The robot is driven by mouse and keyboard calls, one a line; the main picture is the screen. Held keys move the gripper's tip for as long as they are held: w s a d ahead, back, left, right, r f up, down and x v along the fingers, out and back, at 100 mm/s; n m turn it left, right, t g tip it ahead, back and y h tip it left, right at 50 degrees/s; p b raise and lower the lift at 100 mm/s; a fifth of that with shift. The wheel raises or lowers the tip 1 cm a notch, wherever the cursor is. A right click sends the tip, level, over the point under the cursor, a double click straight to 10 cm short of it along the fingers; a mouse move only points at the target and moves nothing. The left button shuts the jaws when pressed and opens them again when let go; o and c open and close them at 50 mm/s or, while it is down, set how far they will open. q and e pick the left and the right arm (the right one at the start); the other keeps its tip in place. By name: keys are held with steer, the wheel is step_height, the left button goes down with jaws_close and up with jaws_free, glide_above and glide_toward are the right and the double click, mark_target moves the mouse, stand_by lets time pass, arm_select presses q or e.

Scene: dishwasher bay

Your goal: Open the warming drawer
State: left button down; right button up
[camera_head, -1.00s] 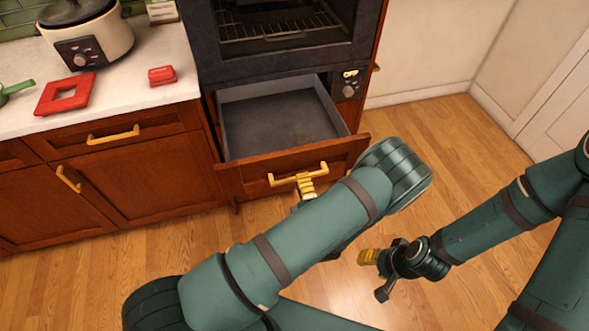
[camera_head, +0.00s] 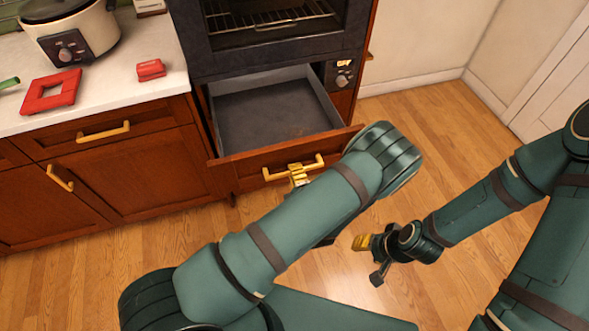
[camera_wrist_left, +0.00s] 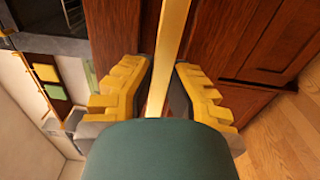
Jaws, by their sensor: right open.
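The warming drawer (camera_head: 232,174) is below the oven and stands pulled out, with its grey inside (camera_head: 275,115) empty. Its gold bar handle (camera_head: 275,175) is on the wooden front. My left gripper (camera_head: 299,174) is at the handle. In the left wrist view, the handle bar (camera_wrist_left: 168,50) passes between the two yellow fingers of my left gripper (camera_wrist_left: 165,82), which are apart with a gap on each side. My right gripper (camera_head: 369,258) is open and empty over the floor, away from the drawer.
The oven (camera_head: 275,40) is above the drawer. Wooden floor (camera_head: 450,120) to the right is clear.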

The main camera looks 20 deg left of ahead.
arm_select(q)
steer(key=v, duration=0.4)
steer(key=shift+s+d, duration=0.2)
steer(key=shift+s, duration=0.05)
steer(key=c, duration=0.9)
jaws_free()
steer(key=shift+c, duration=0.2)
steer(key=v, duration=0.7)
steer(key=shift+s, duration=0.15)
steer(key=shift+d, duration=0.1)
